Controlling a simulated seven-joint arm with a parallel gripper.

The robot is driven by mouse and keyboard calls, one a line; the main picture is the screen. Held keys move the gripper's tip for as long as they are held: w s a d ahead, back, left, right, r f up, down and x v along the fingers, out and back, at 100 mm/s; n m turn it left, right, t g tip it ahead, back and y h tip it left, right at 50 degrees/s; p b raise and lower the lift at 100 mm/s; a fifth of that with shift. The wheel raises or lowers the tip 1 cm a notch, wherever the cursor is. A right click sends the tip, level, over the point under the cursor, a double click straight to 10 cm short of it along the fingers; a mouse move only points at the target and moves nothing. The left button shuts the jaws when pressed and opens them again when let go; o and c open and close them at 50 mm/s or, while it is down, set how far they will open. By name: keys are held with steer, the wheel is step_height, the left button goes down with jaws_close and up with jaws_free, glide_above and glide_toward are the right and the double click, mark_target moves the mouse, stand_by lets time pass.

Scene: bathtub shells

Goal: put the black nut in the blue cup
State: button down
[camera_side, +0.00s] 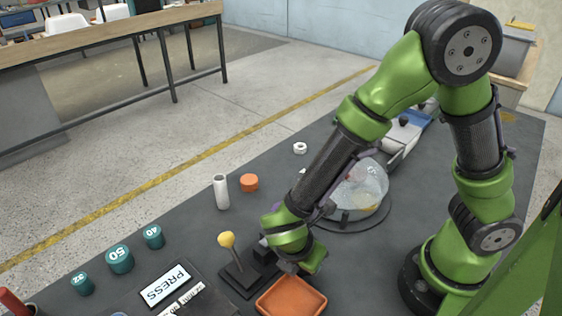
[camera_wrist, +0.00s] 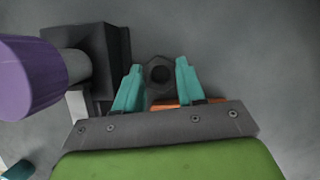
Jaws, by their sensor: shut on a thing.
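The black nut (camera_wrist: 159,73) shows in the wrist view as a dark hexagonal ring with a round hole. It sits between the tips of the two teal fingers of my gripper (camera_wrist: 159,68), which are shut on it. In the side view my gripper (camera_side: 303,262) is low, just behind the orange tray (camera_side: 291,298) and to the right of the yellow-knobbed lever. The nut is hidden there by the gripper and wrist. I cannot make out a blue cup in either view.
The yellow-knobbed lever (camera_side: 227,240) on a dark base stands close left of my gripper. A clear dome (camera_side: 362,190) is behind it. A white cylinder (camera_side: 221,191), an orange disc (camera_side: 249,183) and a white nut (camera_side: 300,148) stand farther back. Teal weights (camera_side: 119,259) are at left.

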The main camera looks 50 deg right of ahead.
steer(key=shift+f, duration=0.1)
steer(key=c, duration=0.9)
jaws_free()
steer(key=shift+c, duration=0.2)
steer(key=w+v, duration=0.1)
steer(key=v, duration=1.1)
steer(key=d+r+m+t+y, duration=0.6)
steer(key=d+r+m, duration=0.6)
steer(key=m, duration=1)
steer(key=d, duration=0.3)
steer(key=shift+s+r+y, duration=0.2)
steer(key=shift+s+y, duration=0.1)
steer(key=shift+d+r+m+t, duration=0.3)
steer(key=shift+d+m, duration=0.2)
steer(key=shift+m, duration=0.3)
steer(key=shift+c, duration=0.3)
